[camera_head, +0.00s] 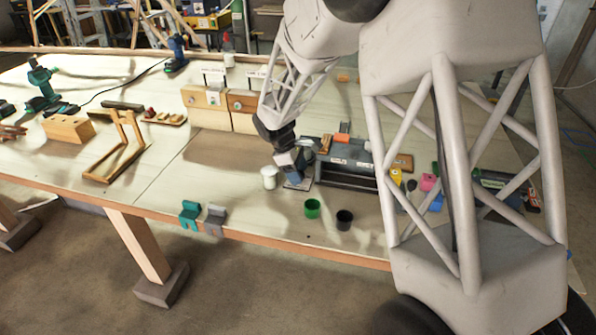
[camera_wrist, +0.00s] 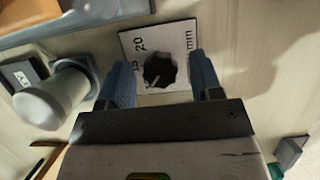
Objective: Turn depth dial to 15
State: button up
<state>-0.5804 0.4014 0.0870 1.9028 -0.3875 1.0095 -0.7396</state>
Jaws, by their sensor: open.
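The depth dial is a black knob (camera_wrist: 160,70) on a pale square plate (camera_wrist: 128,42) printed with 15, 20 and mm. In the wrist view a light pointer line on the knob points down-left, a little below the 15 mark. My gripper (camera_wrist: 161,66) is open, with one blue finger on each side of the knob; I cannot tell whether either finger touches it. In the head view the plate (camera_head: 298,185) lies on the bench under my gripper (camera_head: 290,165), which hides the knob.
A white round-topped piece (camera_head: 269,174) stands close to the left of the plate; it also shows in the wrist view (camera_wrist: 45,103). A dark grey machine body (camera_head: 345,165) is close on the right.

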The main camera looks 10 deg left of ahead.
jog(key=c, duration=0.9)
jog(key=shift+m, duration=0.3)
jog(key=m+g, duration=0.1)
jog(key=m, duration=0.2)
jog(key=shift+w+m+g, duration=0.1)
jog(key=shift+m+g, duration=0.2)
jog(key=shift+m, duration=0.1)
jog(key=m+g, duration=0.1)
jog(key=m, duration=0.1)
jog(key=m+y, duration=0.1)
jog(key=m, duration=0.2)
jog(key=shift+g+y, duration=0.3)
jog(key=shift+g, duration=0.1)
jog(key=shift+m, duration=0.3)
jog(key=o, duration=0.9)
